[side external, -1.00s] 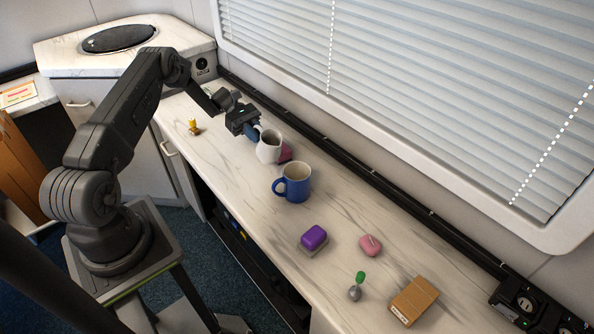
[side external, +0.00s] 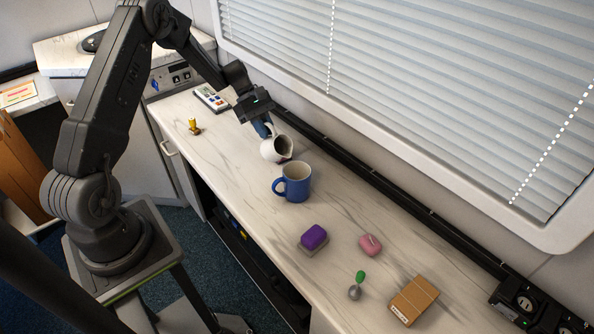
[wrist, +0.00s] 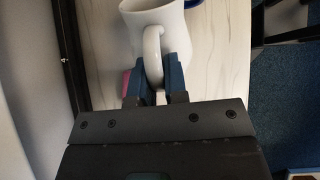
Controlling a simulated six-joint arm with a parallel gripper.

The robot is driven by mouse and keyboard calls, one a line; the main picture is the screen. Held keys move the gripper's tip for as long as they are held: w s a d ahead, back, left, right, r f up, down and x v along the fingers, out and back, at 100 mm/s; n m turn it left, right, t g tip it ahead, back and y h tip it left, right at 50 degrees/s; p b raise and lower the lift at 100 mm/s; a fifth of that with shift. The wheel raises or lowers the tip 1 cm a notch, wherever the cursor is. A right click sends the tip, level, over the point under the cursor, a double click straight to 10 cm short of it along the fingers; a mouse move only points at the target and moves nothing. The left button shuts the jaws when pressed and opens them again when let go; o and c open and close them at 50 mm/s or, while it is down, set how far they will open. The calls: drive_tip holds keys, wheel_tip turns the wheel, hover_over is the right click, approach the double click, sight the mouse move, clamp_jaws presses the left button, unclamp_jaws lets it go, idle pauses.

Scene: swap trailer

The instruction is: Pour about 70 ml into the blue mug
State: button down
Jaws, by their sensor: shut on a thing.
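A white jug (side external: 271,150) is held in the air, tilted with its open mouth toward the blue mug. Dark contents or shadow show inside its mouth; I see no stream. My gripper (side external: 266,130) is shut on the jug's handle, which shows between the blue fingers (wrist: 153,82) in the wrist view, with the white jug body (wrist: 150,20) beyond. The blue mug (side external: 296,186) stands upright on the counter, just below and right of the jug, its handle to the left. Its inside looks pale; I cannot tell its level. A bit of blue rim (wrist: 193,3) shows at the wrist view's top edge.
On the marble counter (side external: 240,185) are a purple-topped sponge (side external: 314,237), a pink item (side external: 370,245), a green-tipped utensil (side external: 356,286), a cardboard box (side external: 413,300), a yellow item (side external: 194,127) and a remote-like device (side external: 211,98). A black rail (side external: 390,195) runs along the wall.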

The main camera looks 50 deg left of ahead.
sight(273, 128)
drive_tip(key=shift+d+r+y, duration=0.35)
drive_tip(key=shift+r+y, duration=0.35)
drive_tip(key=shift+y, duration=0.1)
drive_tip(key=shift+d+r+y, duration=0.25)
drive_tip(key=shift+r+y, duration=0.25)
drive_tip(key=shift+y, duration=0.2)
drive_tip(key=shift+w+d+r+y+p, duration=0.1)
drive_tip(key=shift+d+r+y+p, duration=0.5)
drive_tip(key=shift+y+p, duration=0.25)
idle(0.9)
drive_tip(key=shift+d+f+y, duration=0.1)
drive_tip(key=shift+d+y, duration=0.25)
drive_tip(key=shift+d, duration=0.2)
drive_tip(key=shift+a, duration=0.2)
drive_tip(key=a+f+h, duration=0.2)
drive_tip(key=h, duration=0.1)
drive_tip(key=shift+a, duration=0.25)
drive_tip(key=shift+a+f+h, duration=0.1)
drive_tip(key=shift+f+h, duration=0.1)
drive_tip(key=shift+h, duration=0.4)
drive_tip(key=shift+a+f+h, duration=0.35)
drive_tip(key=shift+f+h, duration=0.3)
drive_tip(key=shift+h, duration=0.1)
drive_tip(key=shift+a+f+h, duration=0.3)
drive_tip(key=shift+f+h, duration=0.35)
drive_tip(key=shift+h, duration=0.1)
